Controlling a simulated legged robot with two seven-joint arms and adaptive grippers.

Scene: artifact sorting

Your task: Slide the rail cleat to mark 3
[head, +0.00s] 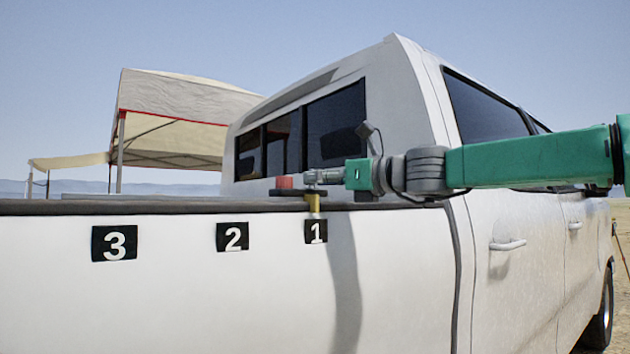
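The rail cleat (288,193) sits on the truck bed's top rail (180,207). It has a dark flat plate, a red knob (284,182) and a yellow tab (314,203) hanging just above mark 1 (316,232). Mark 2 (233,237) and mark 3 (114,243) are black plates with white numerals, further left on the white side panel. My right gripper (311,178) reaches in from the right at the cleat, just right of the red knob. Its fingers are small and seen side-on, so I cannot tell whether they grip anything. My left gripper is out of view.
The rail left of the cleat is clear past mark 3. The white truck cab (405,120) with dark windows rises behind my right arm. A canopy tent (175,115) stands in the background at the left.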

